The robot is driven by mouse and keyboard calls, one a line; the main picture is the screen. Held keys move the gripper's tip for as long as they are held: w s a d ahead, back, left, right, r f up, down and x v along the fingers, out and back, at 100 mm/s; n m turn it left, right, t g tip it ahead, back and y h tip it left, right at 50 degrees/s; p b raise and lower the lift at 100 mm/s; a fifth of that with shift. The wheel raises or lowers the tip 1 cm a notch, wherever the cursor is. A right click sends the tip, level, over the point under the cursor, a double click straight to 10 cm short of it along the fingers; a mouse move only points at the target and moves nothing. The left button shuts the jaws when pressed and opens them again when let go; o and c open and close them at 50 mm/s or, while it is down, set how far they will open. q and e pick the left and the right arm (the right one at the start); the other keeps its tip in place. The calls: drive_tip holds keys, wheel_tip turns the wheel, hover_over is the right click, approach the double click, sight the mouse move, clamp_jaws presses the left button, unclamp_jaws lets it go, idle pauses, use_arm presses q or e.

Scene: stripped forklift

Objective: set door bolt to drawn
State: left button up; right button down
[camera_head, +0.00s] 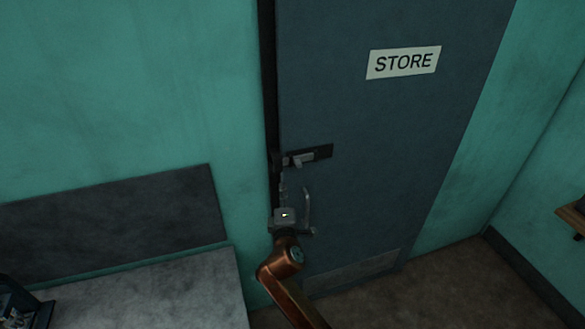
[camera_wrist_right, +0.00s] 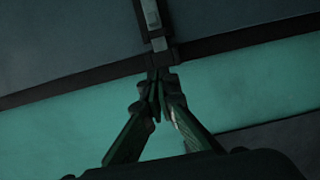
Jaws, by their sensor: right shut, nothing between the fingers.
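The door bolt (camera_head: 312,155) is a dark plate with a light metal bar and a small knob, on the grey-blue door (camera_head: 375,170) near its left edge. In the right wrist view the bolt (camera_wrist_right: 151,15) runs toward the dark door frame. My right gripper (camera_head: 283,180) is just below and left of the bolt. In the wrist view its fingertips (camera_wrist_right: 157,82) are together and empty, close to the bolt's end at the frame; I cannot tell whether they touch. My left gripper is not seen.
A white STORE sign (camera_head: 404,62) is high on the door. A grey bench (camera_head: 150,292) with a dark object (camera_head: 20,302) is at lower left. A wooden shelf edge (camera_head: 572,222) shows at right.

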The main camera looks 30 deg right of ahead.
sight(292, 161)
drive_tip(key=p+x, duration=0.2)
drive_tip(key=x, duration=0.8)
drive_tip(key=shift+a+r, duration=0.1)
drive_tip(key=d, duration=0.1)
drive_tip(key=d+p, duration=0.1)
drive_tip(key=d, duration=0.1)
drive_tip(key=shift+s+d, duration=0.1)
drive_tip(key=shift+s, duration=0.2)
drive_tip(key=shift+s+d+p, duration=0.15)
drive_tip(key=shift+d+p, duration=0.15)
drive_tip(key=shift+d, duration=0.15)
drive_tip(key=shift+a, duration=0.1)
